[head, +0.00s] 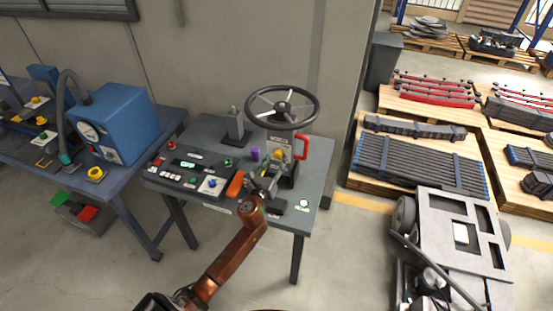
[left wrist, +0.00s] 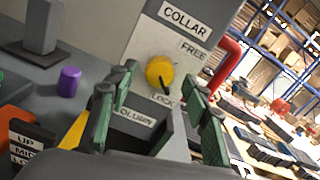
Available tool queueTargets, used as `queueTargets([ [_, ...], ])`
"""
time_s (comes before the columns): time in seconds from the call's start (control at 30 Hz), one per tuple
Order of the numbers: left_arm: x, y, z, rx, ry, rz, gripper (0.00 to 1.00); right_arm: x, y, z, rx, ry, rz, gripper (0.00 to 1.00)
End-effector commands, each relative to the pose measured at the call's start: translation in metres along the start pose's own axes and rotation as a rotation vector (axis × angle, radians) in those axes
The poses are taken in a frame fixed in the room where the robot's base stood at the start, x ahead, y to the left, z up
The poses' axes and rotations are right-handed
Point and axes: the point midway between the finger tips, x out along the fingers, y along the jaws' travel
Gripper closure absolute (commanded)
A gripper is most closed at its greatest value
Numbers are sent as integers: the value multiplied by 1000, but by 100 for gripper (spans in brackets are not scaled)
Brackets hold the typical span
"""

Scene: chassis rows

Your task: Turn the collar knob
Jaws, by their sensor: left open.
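The yellow collar knob (left wrist: 159,72) is on the grey column panel (left wrist: 143,45) in the left wrist view, under a COLLAR label. Its dark pointer slants down and right toward the LOCK label; FREE is at the upper right. In the head view the knob (head: 278,154) is small and partly hidden behind my gripper. My left gripper (head: 267,178) is open in front of the panel. In the left wrist view its green-padded fingers (left wrist: 160,85) stand on either side of the knob, seemingly short of it; contact cannot be told. My right gripper is not in view.
A steering wheel (head: 283,107) sits above the panel, and a red handle (head: 302,147) is at its right. A purple knob (left wrist: 69,80) and an orange lever (head: 236,184) stand left. Buttons line the desk's (head: 205,143) left. A chassis cart (head: 460,235) stands right.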

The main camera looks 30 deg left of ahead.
Motion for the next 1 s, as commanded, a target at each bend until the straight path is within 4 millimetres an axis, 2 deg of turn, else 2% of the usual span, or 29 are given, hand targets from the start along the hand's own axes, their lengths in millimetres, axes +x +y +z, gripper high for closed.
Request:
queueTargets([
  [0.2,19,0,0,-1,0,1,56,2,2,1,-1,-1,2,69],
  [0.5,20,0,0,-1,1,1,56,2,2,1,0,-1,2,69],
  [1.0,20,0,0,-2,1,1,91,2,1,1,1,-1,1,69],
])
